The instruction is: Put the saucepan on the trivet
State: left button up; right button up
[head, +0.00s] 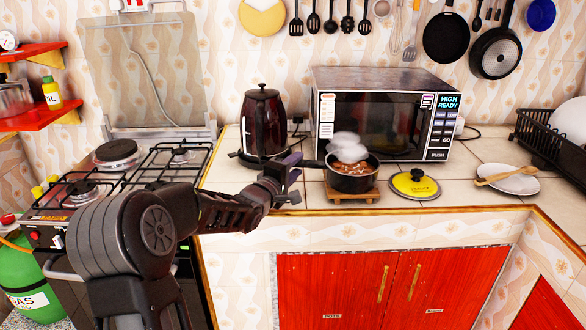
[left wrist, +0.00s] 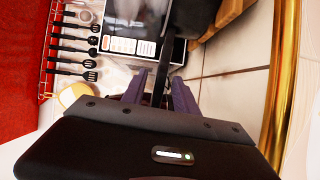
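The saucepan (head: 352,183) is black, holds brownish food and gives off steam. It stands upright and appears to rest on the small wooden trivet (head: 362,197) on the counter. Its handle (head: 312,164) points left toward my left gripper (head: 292,180). The left gripper's fingers are spread apart. In the left wrist view the dark handle (left wrist: 164,70) lies between the two purple fingers (left wrist: 160,92), with gaps beside it; contact cannot be told. The trivet's edge also shows in the left wrist view (left wrist: 228,12). My right gripper is not in view.
A yellow lid (head: 415,185) lies right of the trivet, and a plate with a wooden spoon (head: 510,179) farther right. A kettle (head: 262,122) and microwave (head: 382,113) stand behind. A gas stove (head: 125,172) is at left. The counter between lid and plate is clear.

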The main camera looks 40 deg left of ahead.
pick_arm(q)
jog(key=shift+r, duration=0.2)
jog(key=s+d, duration=0.2)
jog(key=s, duration=1)
jog(key=shift+r, duration=0.15)
